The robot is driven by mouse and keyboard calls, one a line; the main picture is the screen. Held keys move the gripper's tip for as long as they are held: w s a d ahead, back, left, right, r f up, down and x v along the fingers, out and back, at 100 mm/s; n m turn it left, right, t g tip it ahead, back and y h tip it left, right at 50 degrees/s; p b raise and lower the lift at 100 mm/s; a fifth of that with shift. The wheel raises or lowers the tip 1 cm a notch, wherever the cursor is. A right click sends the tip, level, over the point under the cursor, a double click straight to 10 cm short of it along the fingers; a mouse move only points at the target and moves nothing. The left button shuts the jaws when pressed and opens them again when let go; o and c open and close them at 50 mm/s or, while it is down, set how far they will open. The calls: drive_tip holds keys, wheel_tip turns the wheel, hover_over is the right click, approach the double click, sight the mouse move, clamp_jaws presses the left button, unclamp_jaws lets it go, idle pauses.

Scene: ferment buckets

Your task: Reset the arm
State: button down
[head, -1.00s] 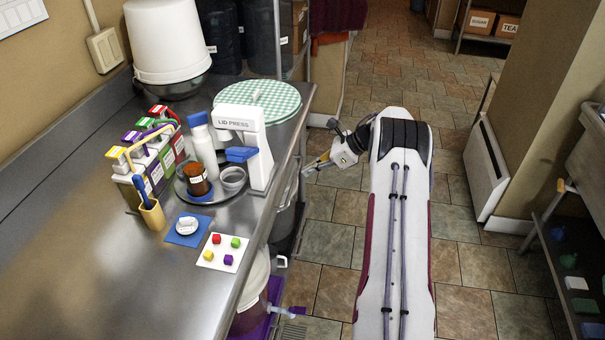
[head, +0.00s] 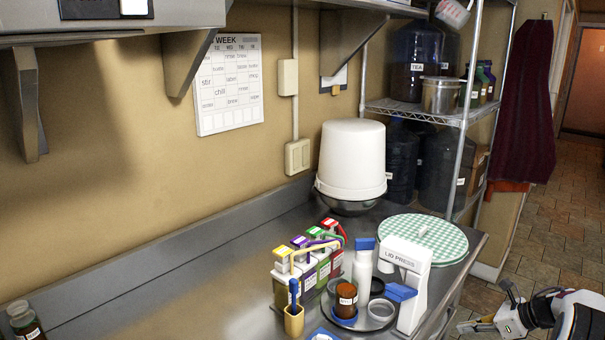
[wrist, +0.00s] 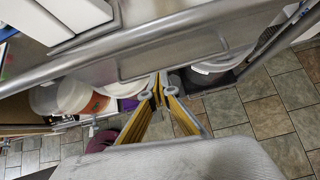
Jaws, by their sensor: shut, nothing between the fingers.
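My gripper (head: 464,327) is at the lower right of the head view, just off the right edge of the steel counter (head: 190,290) and to the right of the white lid press (head: 412,290). In the wrist view, my gripper (wrist: 160,84) has its yellow-sided fingers with their tips together and nothing between them. The fingertips appear close to the counter's metal edge (wrist: 185,58) in that view. Part of my arm is cut off by the head view's right border.
Bottles, a brown jar (head: 346,300) and colour-labelled cartons (head: 310,270) crowd the counter by the press. A checked round lid (head: 423,238) and an upturned white bucket (head: 352,160) stand behind. Buckets (wrist: 72,96) sit below the counter. Tiled floor (head: 530,240) is open at right.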

drive_tip(key=w+d+m+t+h, duration=0.35)
drive_tip(key=d+m+h, duration=0.25)
drive_tip(key=d+m, duration=0.75)
drive_tip(key=s+a+r+m+g+h, duration=0.3)
drive_tip(key=s+r+m+h, duration=0.4)
drive_tip(key=r+m, duration=0.8)
drive_tip(key=s+a+r+m+y, duration=0.2)
drive_tip(key=s+a+m, duration=0.3)
drive_tip(key=s+a, duration=0.7)
drive_tip(key=s+a+r+m+g+y, duration=0.1)
drive_tip(key=s+a+r+m, duration=0.4)
drive_tip(key=s+a, duration=0.7)
drive_tip(key=s+a+r+m+y, duration=0.3)
drive_tip(key=s+a+m, duration=0.2)
drive_tip(key=s+a, duration=0.7)
drive_tip(key=shift+s+a+r+g+y, duration=0.35)
drive_tip(key=shift+s+a+r+y, duration=0.05)
drive_tip(key=shift+a, duration=3.1)
